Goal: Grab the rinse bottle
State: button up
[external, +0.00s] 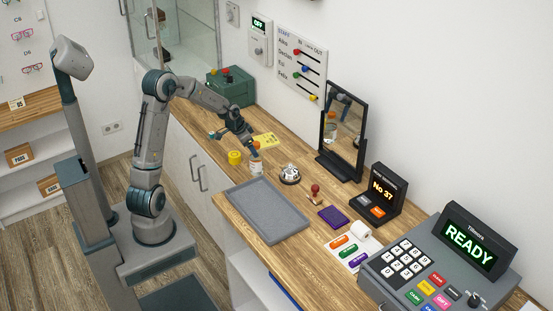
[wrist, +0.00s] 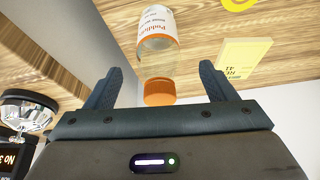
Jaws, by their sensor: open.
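The rinse bottle is clear with an orange cap and a white label with orange and dark print. It stands on the wooden counter in the external view (external: 256,168), just behind the grey tray. In the wrist view the bottle (wrist: 157,50) is centred, its orange cap between my two fingers with a gap on each side. My gripper (wrist: 160,76) is open and empty. In the external view my gripper (external: 253,148) is right above the bottle and hides part of its top. I cannot see contact.
A yellow cup (external: 235,158) stands close left of the bottle, and a yellow card (external: 265,140) lies behind. A bell (external: 290,174) is to the right. The empty grey tray (external: 262,231) lies in front. A mirror (external: 343,130) stands along the wall side.

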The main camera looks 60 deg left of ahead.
jog(key=x, duration=0.4)
jog(key=shift+w+d+f+p, duration=0.1)
jog(key=shift+f+p, duration=0.2)
jog(key=shift+p, duration=0.05)
jog(key=shift+c, duration=0.4)
jog(key=c, duration=1.1)
jog(key=shift+o, duration=0.2)
